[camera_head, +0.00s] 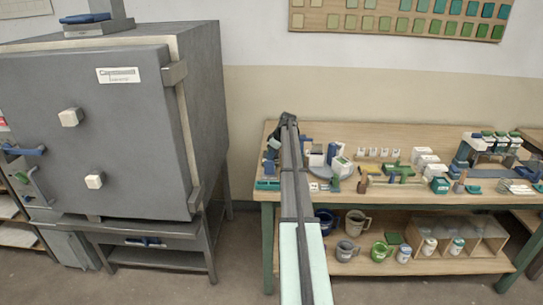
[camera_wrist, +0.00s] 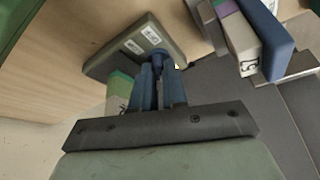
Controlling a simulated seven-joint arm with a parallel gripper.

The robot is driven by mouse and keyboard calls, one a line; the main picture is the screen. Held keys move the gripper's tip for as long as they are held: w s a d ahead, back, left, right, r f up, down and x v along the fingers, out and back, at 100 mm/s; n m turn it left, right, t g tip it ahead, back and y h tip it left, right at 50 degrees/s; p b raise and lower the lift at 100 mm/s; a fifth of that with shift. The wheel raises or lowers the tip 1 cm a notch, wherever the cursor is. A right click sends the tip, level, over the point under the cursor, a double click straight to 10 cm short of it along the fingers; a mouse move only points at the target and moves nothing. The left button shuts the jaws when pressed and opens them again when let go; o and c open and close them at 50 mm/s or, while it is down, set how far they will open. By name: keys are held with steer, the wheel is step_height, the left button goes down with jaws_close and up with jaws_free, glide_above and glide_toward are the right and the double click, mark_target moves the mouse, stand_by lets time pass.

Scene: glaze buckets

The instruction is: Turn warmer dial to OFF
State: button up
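My gripper (camera_wrist: 159,72) shows in the wrist view as two blue-grey fingers close together beyond a dark bolted bar. The fingertips overlap the near edge of a grey-green box (camera_wrist: 178,42) with two white labels, which could be the warmer. I cannot tell whether they touch it. A small orange spot shows beside the right fingertip. A dial is not clearly visible, and the fingers may hide it. In the head view my arm reaches over the table's left end, and my gripper (camera_head: 288,118) is a dark shape too small to read.
The wooden table (camera_head: 450,210) holds small cups, tools and boxes to the right of my arm. Blue and white blocks (camera_wrist: 240,45) are close right of my gripper in the wrist view. A large grey kiln (camera_head: 100,150) stands left. Mugs (camera_head: 357,222) sit on the lower shelf.

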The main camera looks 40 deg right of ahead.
jaws_close()
